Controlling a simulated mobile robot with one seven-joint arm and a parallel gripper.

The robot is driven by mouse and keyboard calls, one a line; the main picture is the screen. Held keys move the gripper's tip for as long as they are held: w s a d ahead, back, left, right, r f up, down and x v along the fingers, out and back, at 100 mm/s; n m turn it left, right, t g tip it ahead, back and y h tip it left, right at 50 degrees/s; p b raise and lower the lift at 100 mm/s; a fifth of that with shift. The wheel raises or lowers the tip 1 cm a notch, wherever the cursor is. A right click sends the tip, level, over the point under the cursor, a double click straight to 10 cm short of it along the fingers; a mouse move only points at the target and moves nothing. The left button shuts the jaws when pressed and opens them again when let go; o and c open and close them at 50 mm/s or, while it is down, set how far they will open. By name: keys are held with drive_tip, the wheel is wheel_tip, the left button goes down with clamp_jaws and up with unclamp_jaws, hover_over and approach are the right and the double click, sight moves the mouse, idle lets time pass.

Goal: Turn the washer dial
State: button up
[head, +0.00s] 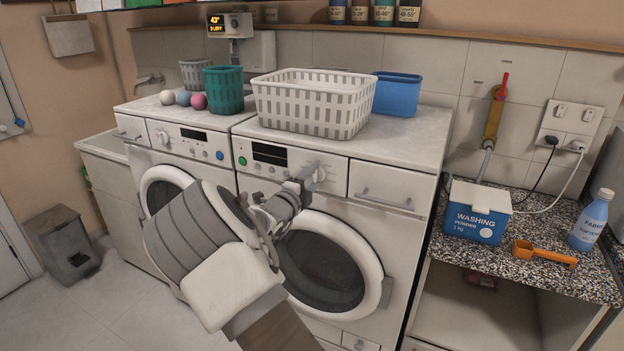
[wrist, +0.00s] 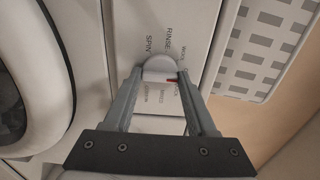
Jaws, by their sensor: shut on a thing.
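The right-hand washer (head: 359,221) has a round door, a dark display and a front panel. My gripper (head: 306,183) reaches up to the panel and partly covers the dial in the head view. In the wrist view my gripper (wrist: 160,80) has one finger on each side of the dial and is shut on it.
A second washer (head: 187,164) stands at left with its own dial (head: 163,136). A white basket (head: 313,110) and a blue tub (head: 397,94) sit on top. At right, a speckled counter (head: 500,256) holds a washing powder box (head: 476,212), an orange scoop (head: 540,254) and a bottle (head: 590,222).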

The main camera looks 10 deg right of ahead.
drive_tip(key=shift+c, duration=0.9)
drive_tip(key=shift+n, duration=0.3)
drive_tip(key=n, duration=0.3)
drive_tip(key=shift+n, duration=0.3)
drive_tip(key=n, duration=0.3)
drive_tip(key=shift+n+p, duration=0.3)
drive_tip(key=shift+p, duration=0.1)
drive_tip(key=n+p, duration=0.1)
drive_tip(key=n, duration=0.2)
drive_tip(key=shift+r+n, duration=0.1)
drive_tip(key=shift+n, duration=0.3)
drive_tip(key=n+p, duration=0.3)
drive_tip(key=n, duration=0.3)
drive_tip(key=n+p, duration=0.2)
drive_tip(key=n, duration=0.4)
drive_tip(key=shift+f+n, duration=0.2)
drive_tip(key=shift+n, duration=0.1)
